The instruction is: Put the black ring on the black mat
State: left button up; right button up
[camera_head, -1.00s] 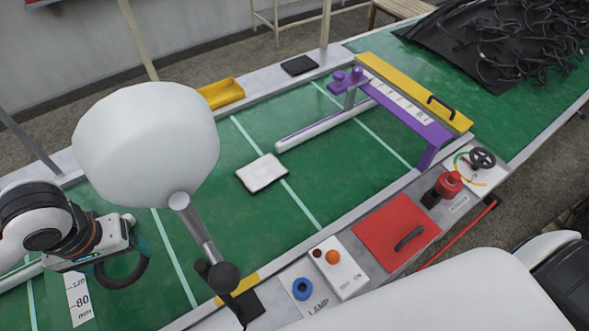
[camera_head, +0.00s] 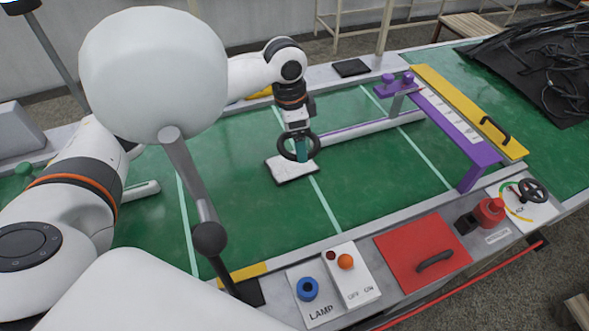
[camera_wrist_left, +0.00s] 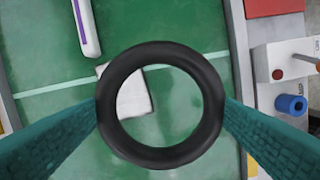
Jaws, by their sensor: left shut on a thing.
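My left gripper (camera_head: 301,148) is shut on the black ring (camera_head: 282,148) and holds it over the green table, above or close to a white square (camera_head: 284,173). In the left wrist view the ring (camera_wrist_left: 160,157) sits between the two teal fingers, and the white square shows through and beside it. A flat black square, seemingly the black mat (camera_head: 351,67), lies on the table's far edge, behind and to the right of the gripper. It looks empty. My right gripper is out of view.
A purple gantry (camera_head: 455,125) and a white-purple bar (camera_head: 370,130) stand right of the gripper. A lamp with a white shade (camera_head: 155,75) blocks part of the left. Control boxes and a red panel (camera_head: 420,250) line the near edge.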

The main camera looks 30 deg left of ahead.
pick_arm(q)
jog(key=w+a+f+m+b, duration=0.3)
jog(key=w+a+f+m, duration=0.15)
jog(key=w+m, duration=0.2)
jog(key=m+g, duration=0.1)
jog(key=m, duration=0.1)
send_over(292, 164)
notch_tip(292, 164, down, 5)
jog(key=shift+a+r, duration=0.15)
jog(key=shift+n, duration=0.25)
jog(key=shift+f, duration=2.8)
jog(key=shift+s, duration=0.1)
jog(key=shift+f, duration=0.15)
jog(key=o, duration=0.9)
